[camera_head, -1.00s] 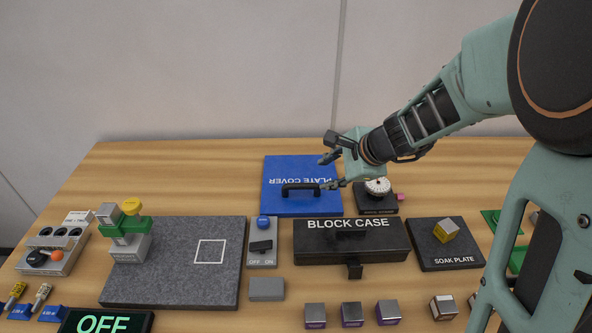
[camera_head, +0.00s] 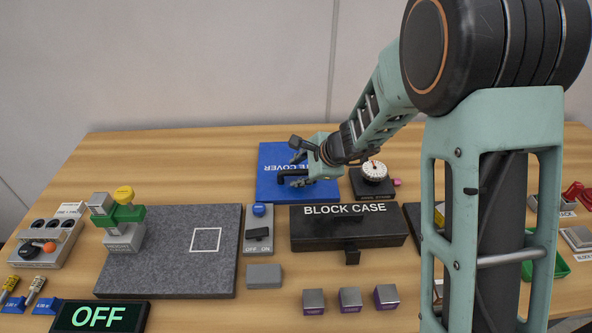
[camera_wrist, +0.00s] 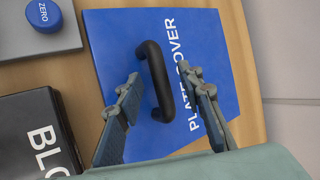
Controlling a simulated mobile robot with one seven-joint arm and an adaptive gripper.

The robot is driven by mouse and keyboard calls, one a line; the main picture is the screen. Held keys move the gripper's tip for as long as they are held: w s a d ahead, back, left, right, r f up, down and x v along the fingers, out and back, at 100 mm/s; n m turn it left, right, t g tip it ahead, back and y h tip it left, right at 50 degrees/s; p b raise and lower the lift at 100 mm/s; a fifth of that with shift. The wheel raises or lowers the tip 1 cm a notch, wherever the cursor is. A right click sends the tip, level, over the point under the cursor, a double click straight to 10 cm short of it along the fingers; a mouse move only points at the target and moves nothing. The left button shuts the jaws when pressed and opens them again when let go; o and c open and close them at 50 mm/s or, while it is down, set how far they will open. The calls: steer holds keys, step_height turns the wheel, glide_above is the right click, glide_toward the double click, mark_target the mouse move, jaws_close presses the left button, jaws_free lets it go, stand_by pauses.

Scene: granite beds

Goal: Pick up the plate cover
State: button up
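The plate cover (camera_head: 270,186) is a flat blue panel with white lettering and a black bar handle. It lies at the back middle of the table, partly hidden by my gripper in the head view. It also fills the middle of the wrist view (camera_wrist: 120,40). Its black handle (camera_wrist: 158,80) stands up between the lines of my two fingers. My gripper (camera_head: 298,168) is over the cover's right part, close to the handle. In the wrist view my gripper (camera_wrist: 163,82) is open, with one finger on each side of the handle; whether either touches it I cannot tell.
The black block case (camera_head: 345,240) lies in front of the cover. A dial device (camera_head: 374,172) stands right of it. A grey switch box with a blue knob (camera_head: 259,212) and a granite slab (camera_head: 175,265) lie front left. Bare table shows left of the cover.

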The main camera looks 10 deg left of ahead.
steer(key=shift+w+a+f, duration=0.1)
steer(key=shift+f, duration=0.05)
jaws_close()
steer(key=shift+r, duration=0.2)
stand_by(0.3)
